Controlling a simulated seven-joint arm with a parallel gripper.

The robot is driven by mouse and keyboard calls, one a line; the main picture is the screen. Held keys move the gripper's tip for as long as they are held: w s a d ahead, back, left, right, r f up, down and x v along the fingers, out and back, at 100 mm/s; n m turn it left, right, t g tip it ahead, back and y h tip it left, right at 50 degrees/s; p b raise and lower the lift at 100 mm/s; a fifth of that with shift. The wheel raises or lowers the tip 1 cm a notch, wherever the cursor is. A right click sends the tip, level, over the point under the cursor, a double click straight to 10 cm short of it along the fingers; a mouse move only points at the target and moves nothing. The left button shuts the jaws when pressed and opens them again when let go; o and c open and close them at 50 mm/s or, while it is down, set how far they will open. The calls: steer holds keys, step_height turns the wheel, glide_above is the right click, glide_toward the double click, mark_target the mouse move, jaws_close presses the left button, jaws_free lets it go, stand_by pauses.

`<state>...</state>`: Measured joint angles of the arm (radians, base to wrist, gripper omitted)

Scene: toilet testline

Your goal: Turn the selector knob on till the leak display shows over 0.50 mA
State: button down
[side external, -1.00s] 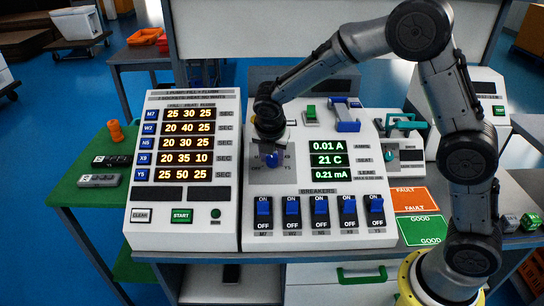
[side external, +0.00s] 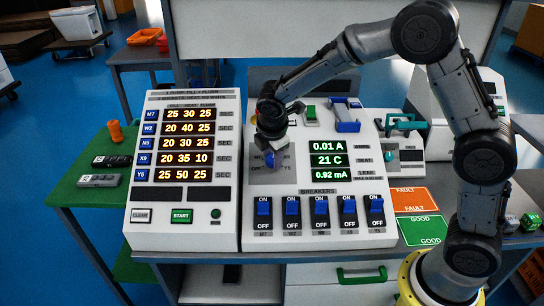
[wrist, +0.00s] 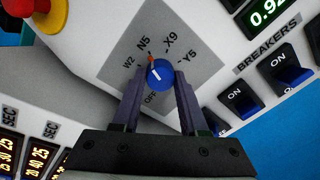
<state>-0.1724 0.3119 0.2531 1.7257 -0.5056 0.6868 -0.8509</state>
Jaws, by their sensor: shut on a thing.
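The blue selector knob (wrist: 159,74) sits on a grey plate marked W2, N5, X9, Y5 and OFF in the wrist view. An orange mark at the knob's upper edge lies toward N5. My gripper (wrist: 160,82) is shut on the knob, one finger on each side; the left finger covers part of the plate's lettering. In the side view my gripper (side external: 272,147) is over the knob (side external: 278,160) and partly hides it. The leak display (side external: 326,175) reads 0.92 mA, below displays of 0.01 A and 21 C.
Blue breaker switches (side external: 320,207) stand in a row below the knob and displays. A timing panel (side external: 185,160) with a START button is at left. A red button (wrist: 25,8) on yellow is near the knob. FAULT and GOOD mats (side external: 415,200) lie at right.

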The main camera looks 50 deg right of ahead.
steer(key=shift+m, duration=0.5)
steer(key=shift+c, duration=2.2)
jaws_free()
steer(key=v, duration=1.4)
steer(key=shift+d, duration=0.1)
